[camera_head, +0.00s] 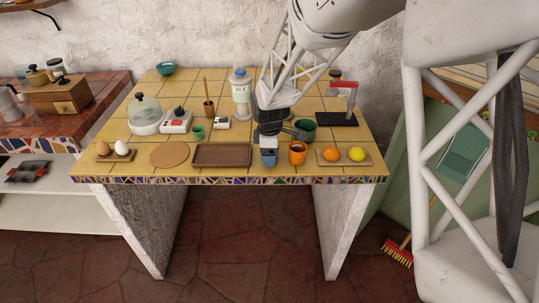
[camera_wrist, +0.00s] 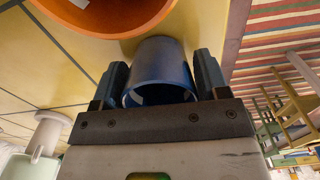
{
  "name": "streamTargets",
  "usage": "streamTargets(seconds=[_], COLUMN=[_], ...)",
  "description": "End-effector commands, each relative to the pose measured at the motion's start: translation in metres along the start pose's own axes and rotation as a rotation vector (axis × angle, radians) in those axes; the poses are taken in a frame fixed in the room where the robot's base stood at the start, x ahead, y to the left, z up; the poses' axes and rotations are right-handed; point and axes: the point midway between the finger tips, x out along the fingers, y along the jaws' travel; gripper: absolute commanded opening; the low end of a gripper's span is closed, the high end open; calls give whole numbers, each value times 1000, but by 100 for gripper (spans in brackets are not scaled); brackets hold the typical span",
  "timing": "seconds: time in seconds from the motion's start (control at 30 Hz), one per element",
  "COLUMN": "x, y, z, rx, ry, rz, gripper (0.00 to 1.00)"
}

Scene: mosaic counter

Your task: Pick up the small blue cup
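The small blue cup (camera_head: 269,158) stands near the front edge of the tiled counter, left of an orange cup (camera_head: 298,153). My gripper (camera_head: 268,146) is right over it, pointing down. In the wrist view the blue cup (camera_wrist: 160,75) sits between the two fingers of my gripper (camera_wrist: 160,80), one on each side. The fingers are very close to its walls; whether they press on it I cannot tell. The cup's base looks to be at the counter, with no clear gap below it. The orange cup (camera_wrist: 105,12) is close beside it in the wrist view.
A brown tray (camera_head: 222,155) lies left of the blue cup. A board (camera_head: 344,157) with an orange and a lemon is to the right. A green cup (camera_head: 305,130) and a dark pan stand close behind.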

Motion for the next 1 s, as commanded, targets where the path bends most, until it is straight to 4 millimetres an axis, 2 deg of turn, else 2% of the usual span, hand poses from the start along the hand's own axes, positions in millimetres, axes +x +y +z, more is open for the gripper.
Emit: streamTargets(seconds=[0.03,0.2,0.63,0.93,1.0], x=[0,0,-5,-35,-37], y=[0,0,0,0,-6], z=[0,0,0,0,2], rx=[0,0,0,0,0], ry=[0,0,0,1,0], rz=[0,0,1,3,1], gripper=[60,34,33,33,33])
